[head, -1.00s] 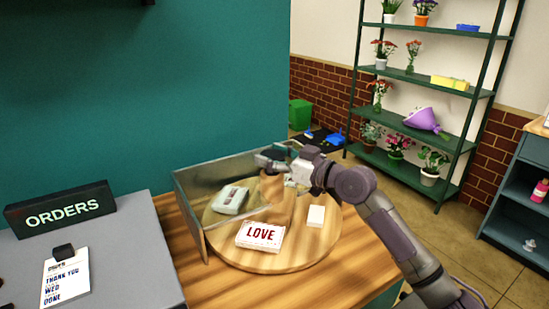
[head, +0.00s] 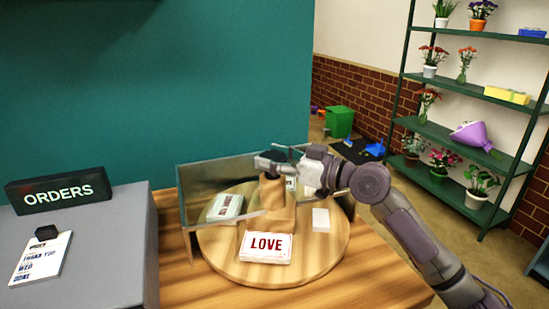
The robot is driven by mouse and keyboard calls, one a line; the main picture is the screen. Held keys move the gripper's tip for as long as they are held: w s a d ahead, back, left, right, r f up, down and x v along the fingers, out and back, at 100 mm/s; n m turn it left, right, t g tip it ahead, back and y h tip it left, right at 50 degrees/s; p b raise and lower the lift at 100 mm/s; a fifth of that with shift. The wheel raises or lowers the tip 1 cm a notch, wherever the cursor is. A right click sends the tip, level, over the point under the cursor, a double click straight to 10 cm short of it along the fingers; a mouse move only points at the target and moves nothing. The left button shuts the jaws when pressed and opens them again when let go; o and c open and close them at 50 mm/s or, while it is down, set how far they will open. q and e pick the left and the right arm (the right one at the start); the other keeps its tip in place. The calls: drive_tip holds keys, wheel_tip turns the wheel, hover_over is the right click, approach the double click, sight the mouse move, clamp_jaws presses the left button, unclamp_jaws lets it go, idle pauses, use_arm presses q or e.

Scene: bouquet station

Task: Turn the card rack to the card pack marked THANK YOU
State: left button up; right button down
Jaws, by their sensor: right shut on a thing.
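The card rack is a round wooden turntable (head: 220,255) with a wooden post (head: 270,192) in its middle. A white pack marked LOVE in red (head: 265,247) lies at its front. A pale green pack (head: 225,206) lies at its left and a small plain white pack (head: 320,220) at its right. I cannot read THANK YOU on any pack. My right gripper (head: 273,163) is shut on the top of the post, its arm coming from the right. My left gripper is out of view.
Clear panels (head: 190,200) stand around the rack's left and back. A plant shelf (head: 458,136) stands behind right.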

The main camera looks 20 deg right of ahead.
idle(0.3)
drive_tip(key=shift+c, duration=1.2)
unclamp_jaws()
drive_tip(key=v, duration=1.2)
drive_tip(key=shift+c, duration=0.3)
